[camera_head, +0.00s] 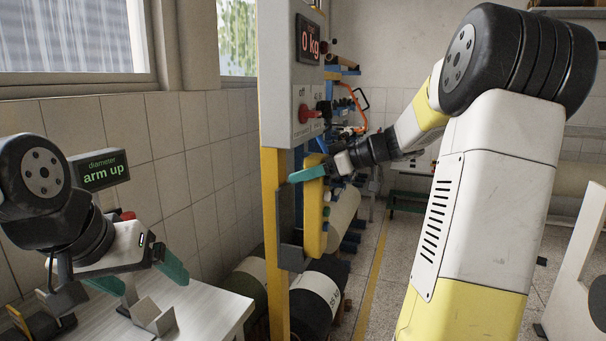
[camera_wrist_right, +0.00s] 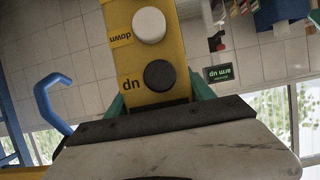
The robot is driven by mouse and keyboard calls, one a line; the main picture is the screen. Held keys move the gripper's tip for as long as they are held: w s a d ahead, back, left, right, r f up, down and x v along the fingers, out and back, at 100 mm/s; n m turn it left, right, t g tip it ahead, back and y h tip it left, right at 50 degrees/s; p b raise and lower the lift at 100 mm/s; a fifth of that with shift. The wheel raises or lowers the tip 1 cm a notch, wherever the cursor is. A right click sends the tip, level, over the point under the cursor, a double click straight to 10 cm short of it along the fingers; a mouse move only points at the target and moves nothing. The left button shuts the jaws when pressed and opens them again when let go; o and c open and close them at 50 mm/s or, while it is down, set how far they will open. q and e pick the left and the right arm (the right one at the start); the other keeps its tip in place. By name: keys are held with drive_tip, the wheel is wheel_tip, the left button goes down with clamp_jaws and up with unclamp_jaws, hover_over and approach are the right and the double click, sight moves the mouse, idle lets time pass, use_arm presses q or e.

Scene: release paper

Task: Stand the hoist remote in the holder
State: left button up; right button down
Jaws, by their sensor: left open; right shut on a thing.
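The yellow hoist remote (camera_head: 314,215) hangs roughly upright in my right gripper (camera_head: 318,171), its lower end beside the grey holder (camera_head: 291,259) on the yellow post. I cannot tell whether that end is inside the holder or in front of it. In the right wrist view the remote (camera_wrist_right: 142,62) shows a white "down" button and a black "up" button, with teal fingers on both sides. My left gripper (camera_head: 138,276) is open and empty above the white table at lower left.
A control box (camera_head: 292,75) reading "0 kg" with a red switch sits above the holder. Dark rolls (camera_head: 318,298) lie below it. A blue hook (camera_wrist_right: 52,100) shows in the wrist view.

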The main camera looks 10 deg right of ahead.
sight(283, 181)
drive_tip(key=shift+w+a, duration=0.5)
drive_tip(key=shift+a, duration=0.25)
drive_tip(key=shift+w+a, duration=0.5)
drive_tip(key=shift+a, duration=0.3)
drive_tip(key=shift+w+a, duration=0.5)
drive_tip(key=shift+a, duration=0.25)
drive_tip(key=shift+f, duration=1.45)
